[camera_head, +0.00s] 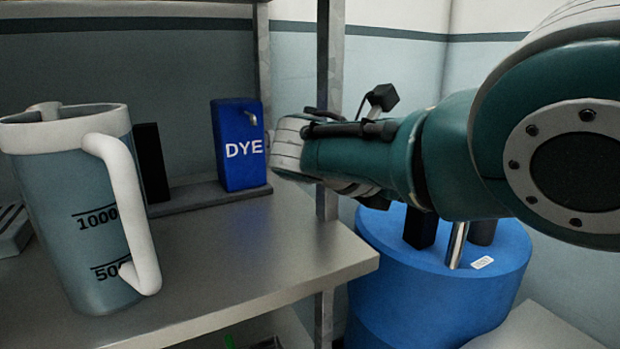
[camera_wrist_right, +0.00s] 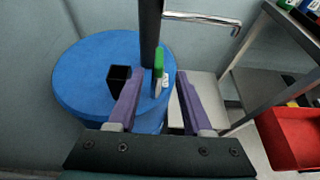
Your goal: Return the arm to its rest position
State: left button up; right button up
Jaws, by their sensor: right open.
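My right arm (camera_head: 450,160) reaches in from the right in the head view, its far end beside the shelf post, above and left of the blue drum. The fingers are not clear there. In the right wrist view my right gripper (camera_wrist_right: 158,85) is open, with two purple fingers spread apart. A slim green-topped object (camera_wrist_right: 158,62) shows between the fingers; it seems to be beyond them, over the drum, and I cannot tell its exact depth. My left gripper is in neither view.
The blue drum (camera_head: 430,285) carries a black box (camera_head: 420,228) and a metal tube (camera_head: 457,245). On the shelf (camera_head: 270,245) stand a large jug (camera_head: 65,215) and a blue DYE container (camera_head: 240,165). A post (camera_head: 328,100) rises near my arm. A red bin (camera_wrist_right: 290,135) lies right.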

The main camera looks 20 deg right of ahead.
jog(key=s+a+f+m+y+p, duration=0.5)
jog(key=s+a+m+y+p, duration=0.4)
jog(key=s+p, duration=0.4)
jog(key=s+a+r+m+t+y+p, duration=0.2)
jog(key=s+a+r+m+y+p, duration=0.15)
jog(key=s+r, duration=0.35)
jog(key=s+a+r+m+y+p, duration=0.1)
jog(key=s+a+r+m+p, duration=0.25)
jog(key=s+r+p, duration=0.45)
notch_tip(320, 180, up, 38)
jog(key=w+d+p, duration=0.1)
jog(key=p, duration=3.3)
jog(key=shift+w+m+t, duration=0.3)
jog(key=shift+w+t, duration=0.1)
